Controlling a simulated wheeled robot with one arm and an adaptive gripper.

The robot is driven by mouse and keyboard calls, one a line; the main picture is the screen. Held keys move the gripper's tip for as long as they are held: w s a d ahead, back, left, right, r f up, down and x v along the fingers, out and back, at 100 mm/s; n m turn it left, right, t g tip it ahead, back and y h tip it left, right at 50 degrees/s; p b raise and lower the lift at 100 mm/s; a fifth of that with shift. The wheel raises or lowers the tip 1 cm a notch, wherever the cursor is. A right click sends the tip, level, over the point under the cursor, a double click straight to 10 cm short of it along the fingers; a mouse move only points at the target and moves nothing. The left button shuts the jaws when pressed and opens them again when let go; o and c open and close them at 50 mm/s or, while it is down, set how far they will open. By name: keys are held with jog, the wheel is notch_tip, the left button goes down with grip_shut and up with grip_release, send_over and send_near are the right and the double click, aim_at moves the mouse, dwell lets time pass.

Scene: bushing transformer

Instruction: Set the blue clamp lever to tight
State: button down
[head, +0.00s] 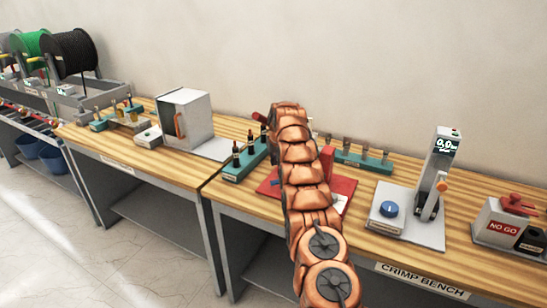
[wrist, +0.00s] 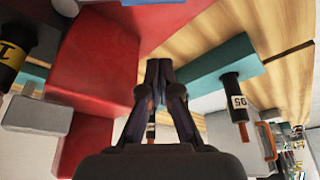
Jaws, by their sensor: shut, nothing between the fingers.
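My gripper (wrist: 158,66) is shut and empty, its dark fingertips together beside a red block (wrist: 98,62) in the wrist view. In the head view my own orange arm hides the gripper and much of the red fixture (head: 327,160) on its red base. A thin blue edge (wrist: 148,2) shows at the top of the wrist view, too cut off to identify. A round blue knob (head: 389,208) sits on a grey box to the right of my arm; it does not look like a lever.
Teal racks (head: 245,160) with dark bushings stand left of the red base, and another teal rack (head: 362,160) stands behind. A bushing marked 95 (wrist: 238,100) is near my fingers. A display stand (head: 443,160) and a NO GO box (head: 500,225) are at the right.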

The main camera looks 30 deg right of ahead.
jog(key=x, duration=0.4)
jog(key=shift+w+f+b, duration=0.1)
jog(key=shift+f+b, duration=0.25)
jog(key=shift+b, duration=0.05)
jog(key=shift+w+f+b, duration=0.1)
jog(key=shift+f+b, duration=0.2)
jog(key=shift+f, duration=0.05)
jog(key=shift+s+r+b, duration=0.15)
jog(key=shift+s+b, duration=0.3)
jog(key=shift+b, duration=0.25)
jog(key=shift+s+a+f+b, duration=0.1)
jog(key=shift+s+f+b, duration=0.25)
jog(key=shift+b, duration=0.5)
jog(key=shift+s+a+r+b, duration=0.1)
jog(key=shift+s+b, duration=0.45)
jog(key=shift+s+a+b, duration=0.15)
jog(key=shift+s+b, duration=0.4)
jog(key=shift+a, duration=0.2)
